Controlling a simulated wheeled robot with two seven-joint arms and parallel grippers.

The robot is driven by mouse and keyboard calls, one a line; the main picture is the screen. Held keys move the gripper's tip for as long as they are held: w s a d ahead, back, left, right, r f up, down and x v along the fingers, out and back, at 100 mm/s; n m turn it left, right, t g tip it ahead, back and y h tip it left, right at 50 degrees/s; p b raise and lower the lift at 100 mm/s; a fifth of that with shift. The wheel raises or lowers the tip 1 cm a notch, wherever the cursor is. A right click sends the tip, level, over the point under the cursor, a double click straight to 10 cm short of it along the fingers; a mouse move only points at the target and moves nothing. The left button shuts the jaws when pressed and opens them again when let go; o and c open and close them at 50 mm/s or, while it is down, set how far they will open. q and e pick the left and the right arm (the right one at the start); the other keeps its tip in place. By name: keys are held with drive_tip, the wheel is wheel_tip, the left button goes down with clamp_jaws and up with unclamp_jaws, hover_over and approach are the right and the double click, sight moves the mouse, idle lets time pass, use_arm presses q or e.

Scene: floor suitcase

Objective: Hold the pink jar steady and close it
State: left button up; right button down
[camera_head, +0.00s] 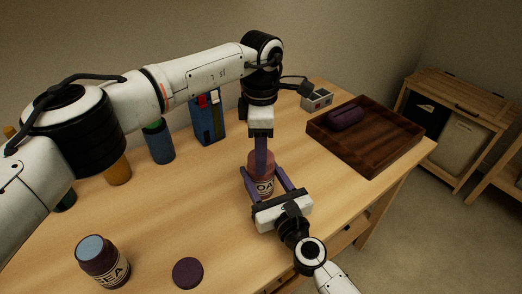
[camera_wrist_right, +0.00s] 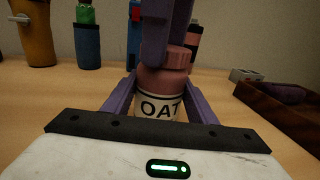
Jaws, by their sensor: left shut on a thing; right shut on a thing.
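The pink jar (camera_head: 263,188), with a white label lettered "OAT" in the wrist view (camera_wrist_right: 157,106), stands upright on the table. My right gripper (camera_head: 264,184) reaches from the front, its purple fingers shut on both sides of the jar's body. My left gripper (camera_head: 261,165) comes down from above, shut on the pink lid (camera_wrist_right: 179,58) at the jar's top. Its fingers hide part of the lid. The lid sits at the jar's mouth; I cannot tell whether it is fully seated.
A purple jar (camera_head: 104,268) with a light blue top and a dark purple disc (camera_head: 187,272) are at the front left. A blue cup (camera_head: 160,146), an orange container (camera_head: 117,172) and a blue box (camera_head: 207,122) line the back. A brown tray (camera_head: 378,150) is at right.

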use_arm(q)
drive_tip(key=o, duration=1.3)
drive_tip(key=shift+c, duration=0.2)
wheel_tip(320, 180, up, 12)
use_arm(e)
drive_tip(key=c, duration=0.7)
unclamp_jaws()
drive_tip(key=shift+o, duration=0.2)
use_arm(q)
drive_tip(key=shift+f, duration=0.1)
use_arm(e)
drive_tip(key=v, duration=1)
drive_tip(key=shift+s+d, duration=0.1)
drive_tip(key=shift+s, duration=0.05)
